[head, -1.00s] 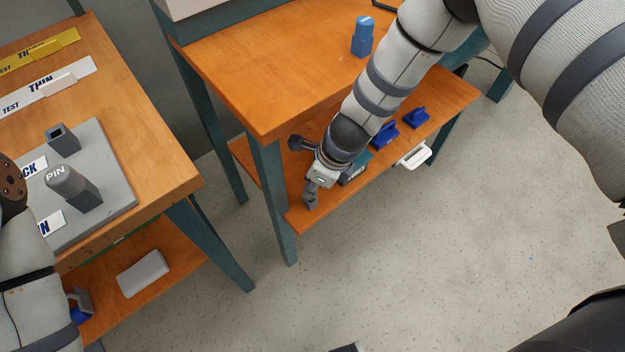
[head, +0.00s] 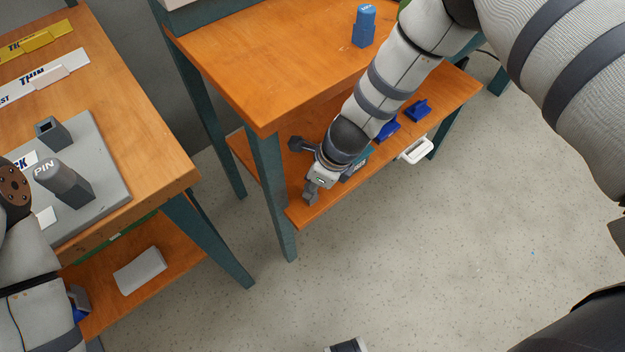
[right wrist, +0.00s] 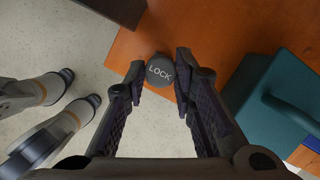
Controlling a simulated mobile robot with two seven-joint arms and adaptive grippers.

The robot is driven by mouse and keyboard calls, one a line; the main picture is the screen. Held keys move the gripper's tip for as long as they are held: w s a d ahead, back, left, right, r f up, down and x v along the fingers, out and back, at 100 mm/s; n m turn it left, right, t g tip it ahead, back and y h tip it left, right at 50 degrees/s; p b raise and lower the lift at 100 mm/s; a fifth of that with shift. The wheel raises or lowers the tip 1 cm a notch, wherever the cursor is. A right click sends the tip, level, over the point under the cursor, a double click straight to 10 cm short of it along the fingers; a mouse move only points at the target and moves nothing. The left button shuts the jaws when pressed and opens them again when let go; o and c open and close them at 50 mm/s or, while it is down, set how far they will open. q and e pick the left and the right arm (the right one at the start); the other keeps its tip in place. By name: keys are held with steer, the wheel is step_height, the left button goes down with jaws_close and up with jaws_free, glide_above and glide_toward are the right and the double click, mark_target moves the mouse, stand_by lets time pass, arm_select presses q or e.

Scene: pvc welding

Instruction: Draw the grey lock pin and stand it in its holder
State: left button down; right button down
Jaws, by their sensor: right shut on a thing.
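In the right wrist view the dark grey round cap of the lock pin (right wrist: 159,70), marked LOCK, sits between the fingertips of my right gripper (right wrist: 157,74), which is shut on it. In the head view my right gripper (head: 309,197) is at the front left end of the second bench's lower shelf (head: 262,166). The pin's shank is hidden. An empty grey square holder (head: 52,133) stands on a grey plate (head: 112,176) on the left bench. My left gripper is not in view.
A teal box with a handle (right wrist: 272,98) is close right of my right gripper. A blue block (head: 364,26) stands on the bench top. The floor between benches is clear.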

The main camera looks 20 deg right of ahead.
steer(key=c, duration=1.3)
jaws_free()
steer(key=v, duration=0.7)
steer(key=shift+r, duration=0.25)
arm_select(q)
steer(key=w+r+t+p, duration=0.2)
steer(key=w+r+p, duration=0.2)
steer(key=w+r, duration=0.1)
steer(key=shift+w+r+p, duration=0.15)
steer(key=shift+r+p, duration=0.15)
steer(key=shift+p, duration=0.1)
arm_select(e)
steer(key=s+d+n+g+h, duration=0.1)
steer(key=s+d+n, duration=0.1)
steer(key=s+n, duration=0.6)
steer(key=s+d+n+g, duration=0.2)
steer(key=s+n, duration=0.7)
steer(key=s, duration=0.6)
steer(key=s+d+n+g+h, duration=0.1)
steer(key=s+d+n, duration=0.2)
steer(key=s+n, duration=0.5)
steer(key=shift+s+d+r+n+g+h, duration=0.1)
steer(key=shift+s+d+n+g+h, duration=0.1)
steer(key=shift+s, duration=0.95)
steer(key=shift+s+d+r+n+g+h, duration=0.1)
steer(key=shift+s+d+n, duration=0.1)
steer(key=shift+s, duration=1)
